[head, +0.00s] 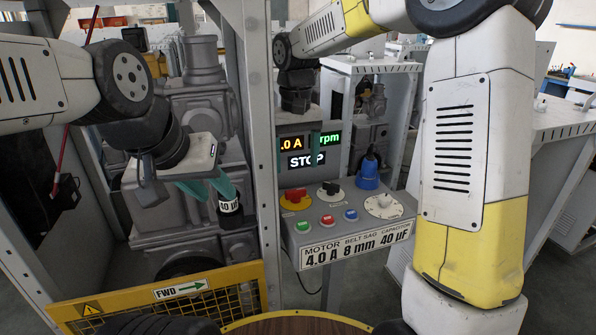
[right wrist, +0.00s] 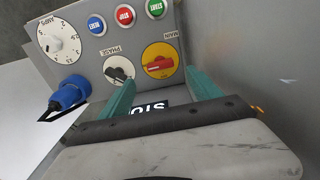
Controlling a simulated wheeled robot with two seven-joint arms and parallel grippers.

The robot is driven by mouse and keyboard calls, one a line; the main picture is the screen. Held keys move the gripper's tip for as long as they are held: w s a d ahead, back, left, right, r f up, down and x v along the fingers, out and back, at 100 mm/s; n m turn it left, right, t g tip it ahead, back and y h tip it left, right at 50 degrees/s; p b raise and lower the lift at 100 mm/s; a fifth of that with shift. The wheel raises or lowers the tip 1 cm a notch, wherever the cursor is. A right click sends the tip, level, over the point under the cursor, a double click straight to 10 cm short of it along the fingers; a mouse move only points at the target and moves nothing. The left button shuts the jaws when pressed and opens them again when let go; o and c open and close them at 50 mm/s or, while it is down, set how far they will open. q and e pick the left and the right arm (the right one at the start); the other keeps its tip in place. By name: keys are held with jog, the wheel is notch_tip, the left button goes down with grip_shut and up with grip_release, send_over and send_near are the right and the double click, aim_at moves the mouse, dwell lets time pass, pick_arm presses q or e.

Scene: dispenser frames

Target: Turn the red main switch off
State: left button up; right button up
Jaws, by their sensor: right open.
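The red main switch (head: 296,199) is a red handle on a yellow disc on the sloped grey control panel. In the right wrist view the switch (right wrist: 160,62) lies beside the word MAIN, its handle roughly crosswise in the picture. My right gripper (right wrist: 160,78) is open and empty; its teal fingers point at the switch, which shows between and just beyond the tips, apart from them as far as I can tell. My left gripper (head: 212,192) has its teal fingers spread, at a black cylinder (head: 230,208) labelled 40 µF; whether they touch it is unclear.
Beside the switch are a black phase switch (head: 330,189), green, red and blue buttons, a white dial (head: 383,206) and a blue plug (head: 368,173). The display (head: 306,160) reads STOP. A grey post (head: 262,120) and yellow mesh guard (head: 165,298) stand at left.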

aim_at(296, 195)
jog(key=shift+w+a+f, duration=0.1)
jog(key=shift+w+f, duration=0.2)
jog(key=shift+f, duration=0.4)
notch_tip(296, 195, down, 7)
jog(key=shift+r, duration=0.2)
jog(key=c, duration=1.4)
